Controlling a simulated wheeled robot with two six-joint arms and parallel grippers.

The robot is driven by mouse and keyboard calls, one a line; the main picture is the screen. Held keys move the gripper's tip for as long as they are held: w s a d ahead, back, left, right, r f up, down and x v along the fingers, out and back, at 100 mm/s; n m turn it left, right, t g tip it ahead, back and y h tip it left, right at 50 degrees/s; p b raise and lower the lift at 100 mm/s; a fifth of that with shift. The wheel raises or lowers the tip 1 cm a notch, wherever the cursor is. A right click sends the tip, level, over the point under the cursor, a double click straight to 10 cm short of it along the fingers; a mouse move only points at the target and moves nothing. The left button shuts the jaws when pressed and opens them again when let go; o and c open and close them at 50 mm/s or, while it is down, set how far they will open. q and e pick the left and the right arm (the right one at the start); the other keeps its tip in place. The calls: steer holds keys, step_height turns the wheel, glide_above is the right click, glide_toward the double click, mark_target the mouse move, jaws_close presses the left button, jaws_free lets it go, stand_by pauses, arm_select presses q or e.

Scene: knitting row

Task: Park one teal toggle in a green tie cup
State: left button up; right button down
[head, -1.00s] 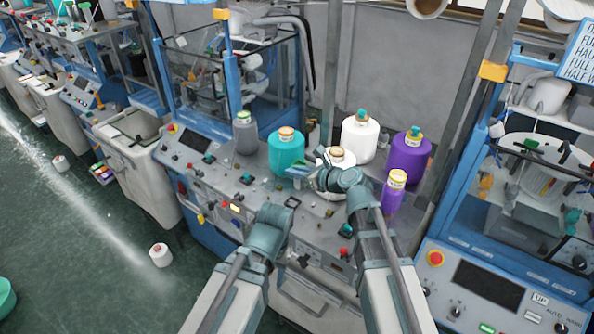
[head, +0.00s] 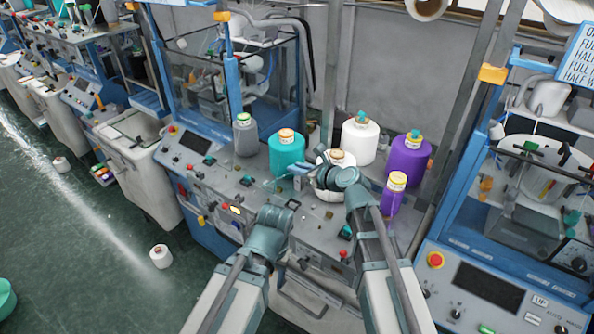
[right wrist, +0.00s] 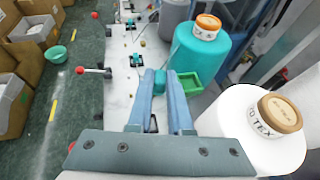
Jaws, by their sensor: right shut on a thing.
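My right gripper (head: 292,169) reaches over the machine's front panel, beside the teal yarn cone; it also shows in the right wrist view (right wrist: 160,77). Its blue fingers are shut on a small teal toggle (right wrist: 159,83), mostly hidden between the fingertips. A square green tie cup (right wrist: 204,93) stands just right of the fingers in the right wrist view, at the foot of the teal cone, apart from them. Other teal toggles sit on the panel, one (head: 246,181) left of the gripper. My left arm comes in at lower middle; its fingers are hidden.
A teal cone (head: 287,155), a grey cone (head: 245,138), white cones (head: 360,141) and purple cones (head: 404,160) crowd the panel around my right gripper. A red-knobbed lever (right wrist: 90,71) stands left of the fingers in the right wrist view.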

steer(key=shift+w+d+f+b, duration=0.2)
steer(key=shift+w+d, duration=0.1)
steer(key=shift+w, duration=0.8)
steer(key=shift+w+d+f+b, duration=0.2)
steer(key=shift+w+d+f, duration=0.1)
steer(key=shift+w, duration=0.8)
steer(key=shift+w+d+f+b, duration=0.2)
steer(key=shift+w+d, duration=0.1)
steer(key=shift+w, duration=0.8)
steer(key=shift+f+b, duration=1)
steer(key=shift+b, duration=0.05)
steer(key=c, duration=0.8)
jaws_free()
steer(key=shift+o, duration=0.2)
steer(key=p+v, duration=0.5)
steer(key=v, duration=0.9)
steer(key=shift+f, duration=0.1)
